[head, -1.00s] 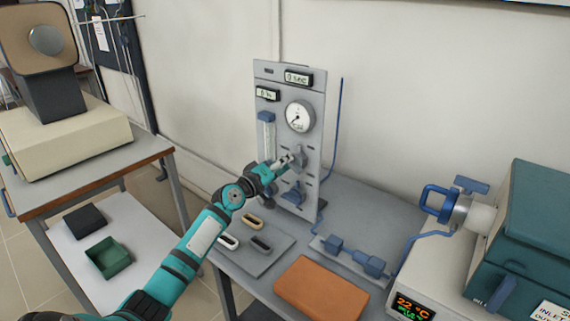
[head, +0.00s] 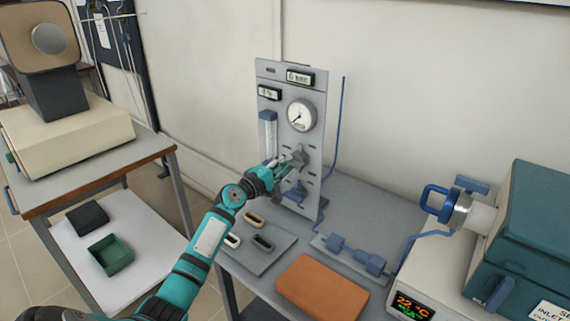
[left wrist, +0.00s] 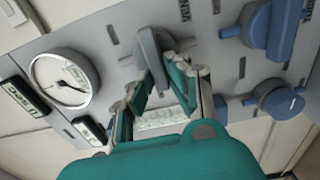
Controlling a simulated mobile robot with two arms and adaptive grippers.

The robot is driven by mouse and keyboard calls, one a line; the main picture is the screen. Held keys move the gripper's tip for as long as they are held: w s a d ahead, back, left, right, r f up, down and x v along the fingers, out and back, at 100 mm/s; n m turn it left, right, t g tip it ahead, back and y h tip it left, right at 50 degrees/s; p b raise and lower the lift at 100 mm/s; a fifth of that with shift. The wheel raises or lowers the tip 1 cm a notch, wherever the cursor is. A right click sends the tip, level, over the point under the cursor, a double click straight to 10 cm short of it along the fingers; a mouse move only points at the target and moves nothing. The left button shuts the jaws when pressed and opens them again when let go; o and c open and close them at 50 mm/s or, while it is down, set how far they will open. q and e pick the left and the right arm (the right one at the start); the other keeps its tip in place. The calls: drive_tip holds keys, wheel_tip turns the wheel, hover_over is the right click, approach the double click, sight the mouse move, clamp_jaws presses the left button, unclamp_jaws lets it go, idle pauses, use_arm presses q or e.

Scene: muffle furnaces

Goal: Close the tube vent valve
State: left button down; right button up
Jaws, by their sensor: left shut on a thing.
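The grey panel (head: 264,85) stands upright on the bench and carries a grey valve handle (head: 299,158) near its middle. My left gripper (head: 286,166) reaches the panel from the left. In the left wrist view, the fingers of my left gripper (left wrist: 168,88) are closed about the grey handle (left wrist: 149,55), whose upper part shows beyond them. Part of a label reading like "VEN" (left wrist: 185,10) is printed near the handle. Two blue valve knobs sit to the right, a large one (left wrist: 268,25) and a smaller one (left wrist: 278,101). My right gripper is out of view.
A round gauge (head: 300,115) and small displays (head: 299,77) are on the panel. An orange block (head: 321,289) and a grey tray (head: 270,262) lie on the bench before it. Blue fittings (head: 352,255) and a teal furnace (head: 535,230) are at the right.

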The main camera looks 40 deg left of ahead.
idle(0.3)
use_arm(q)
drive_tip(key=c, duration=1.3)
unclamp_jaws()
drive_tip(key=s, duration=0.8)
drive_tip(key=s+a, duration=0.1)
drive_tip(key=s, duration=0.3)
